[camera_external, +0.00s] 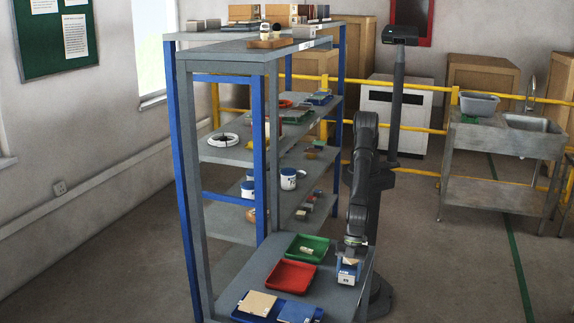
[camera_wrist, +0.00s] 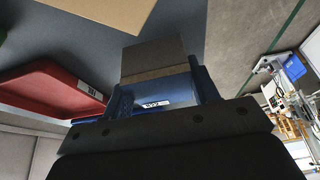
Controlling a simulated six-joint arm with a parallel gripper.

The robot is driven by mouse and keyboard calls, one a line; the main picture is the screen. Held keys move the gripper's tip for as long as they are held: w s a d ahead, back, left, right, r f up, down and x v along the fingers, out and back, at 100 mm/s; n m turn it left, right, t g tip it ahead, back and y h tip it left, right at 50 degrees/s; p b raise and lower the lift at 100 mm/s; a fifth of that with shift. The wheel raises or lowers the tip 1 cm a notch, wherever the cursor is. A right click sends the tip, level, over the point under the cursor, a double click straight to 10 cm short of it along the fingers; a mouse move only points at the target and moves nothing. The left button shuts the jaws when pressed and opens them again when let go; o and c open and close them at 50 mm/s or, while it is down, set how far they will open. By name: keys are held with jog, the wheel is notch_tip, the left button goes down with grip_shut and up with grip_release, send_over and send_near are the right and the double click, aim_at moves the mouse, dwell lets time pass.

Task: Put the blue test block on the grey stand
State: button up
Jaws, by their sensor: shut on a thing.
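My gripper (camera_external: 349,259) points down over the right part of the grey bench, shut on the blue test block (camera_wrist: 140,97). In the wrist view the block sits between my fingers, partly in shadow, with a white label on its face. A grey-brown flat-faced piece (camera_wrist: 153,58) shows just beyond it; I cannot tell if this is the stand. In the external view a pale labelled piece (camera_external: 346,277) shows directly under my fingers, which hide much of the block. I cannot tell whether block and pale piece touch.
A red tray (camera_external: 291,275) lies left of my gripper, with a green tray (camera_external: 308,248) behind it. A blue tray (camera_external: 242,316) at the front holds a tan tile (camera_external: 257,303) and a blue tile (camera_external: 297,312). A loaded shelf rack (camera_external: 262,160) stands close on the left.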

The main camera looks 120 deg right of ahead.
jog(key=shift+f, duration=0.65)
jog(key=shift+f, duration=0.1)
jog(key=o, duration=1.2)
jog(key=shift+f, duration=0.1)
jog(key=shift+o, duration=0.2)
jog(key=v, duration=1.2)
jog(key=x, duration=1.2)
